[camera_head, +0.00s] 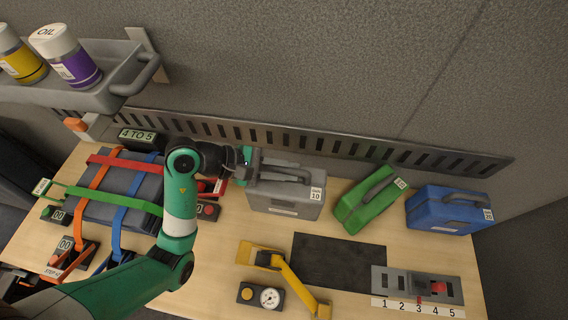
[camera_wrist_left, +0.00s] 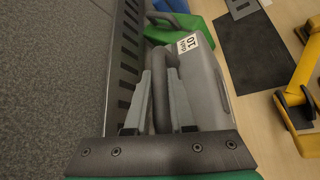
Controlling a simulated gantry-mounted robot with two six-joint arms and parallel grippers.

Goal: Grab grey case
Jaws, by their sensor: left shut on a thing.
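The grey case (camera_head: 284,204) stands upright on the table in the head view, with a white tag marked 10 at its upper right and a handle on top. It also shows in the left wrist view (camera_wrist_left: 208,90). My left gripper (camera_head: 262,168) is at the left part of the handle. In the left wrist view its fingers (camera_wrist_left: 160,95) lie along the handle (camera_wrist_left: 161,105) and it is shut on the handle. The case's base appears to rest on the table. My right gripper is not in view.
A green case (camera_head: 367,205) and a blue case (camera_head: 448,210) stand to the right. A black mat (camera_head: 338,263), a yellow lever (camera_head: 292,281) and a numbered slider panel (camera_head: 416,285) lie in front. A slotted rail (camera_head: 300,140) runs behind. Strapped luggage (camera_head: 100,200) is left.

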